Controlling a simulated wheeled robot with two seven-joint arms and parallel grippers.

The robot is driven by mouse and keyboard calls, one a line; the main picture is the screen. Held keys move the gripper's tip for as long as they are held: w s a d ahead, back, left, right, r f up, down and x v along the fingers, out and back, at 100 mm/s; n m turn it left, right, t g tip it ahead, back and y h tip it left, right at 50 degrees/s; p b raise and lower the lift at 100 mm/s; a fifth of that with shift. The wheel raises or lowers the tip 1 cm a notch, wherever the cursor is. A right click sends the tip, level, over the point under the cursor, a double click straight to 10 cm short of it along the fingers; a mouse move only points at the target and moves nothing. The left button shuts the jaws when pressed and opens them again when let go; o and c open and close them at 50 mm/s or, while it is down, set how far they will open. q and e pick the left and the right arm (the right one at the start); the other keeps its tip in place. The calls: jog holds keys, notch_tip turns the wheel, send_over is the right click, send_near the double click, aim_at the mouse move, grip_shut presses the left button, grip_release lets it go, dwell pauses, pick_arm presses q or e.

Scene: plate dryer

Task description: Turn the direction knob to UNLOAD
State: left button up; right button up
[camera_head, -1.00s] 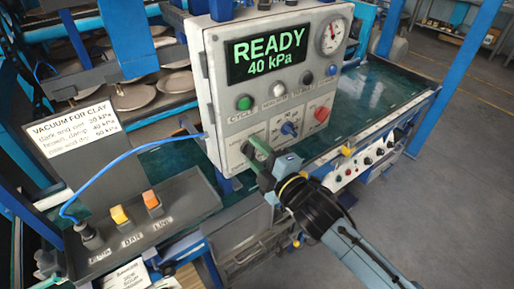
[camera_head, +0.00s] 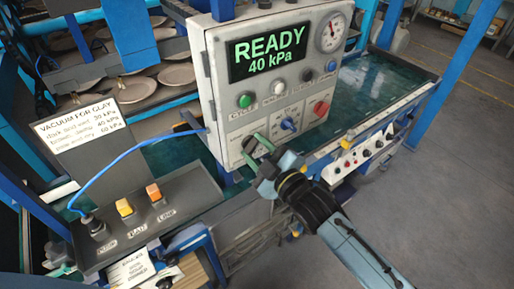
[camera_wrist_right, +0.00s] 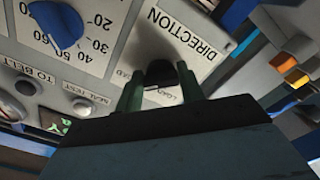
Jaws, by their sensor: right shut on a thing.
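The direction knob (camera_wrist_right: 160,74) is black, below the DIRECTION label on the control box. In the right wrist view it sits between the two green fingers of my right gripper (camera_wrist_right: 160,92), which is shut on it. Part of the position lettering shows beside the knob; the fingers hide the rest, so I cannot tell its setting. In the head view my right gripper (camera_head: 258,150) is at the lower left of the control box (camera_head: 228,142) and covers the knob. My left gripper is not in view.
The box display (camera_head: 268,52) reads READY 40 kPa. A blue dial (camera_head: 288,124) and a red button (camera_head: 321,108) are right of my gripper. A blue hose (camera_head: 135,152) runs to a grey panel (camera_head: 185,203) with orange switches. Plates lie on racks behind.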

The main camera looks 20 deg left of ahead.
dwell(0.3)
jog(key=o, duration=1)
jog(key=b+v, duration=0.1)
jog(key=v, duration=1.2)
jog(key=shift+s+d+b, duration=0.15)
jog(key=shift+b, duration=0.25)
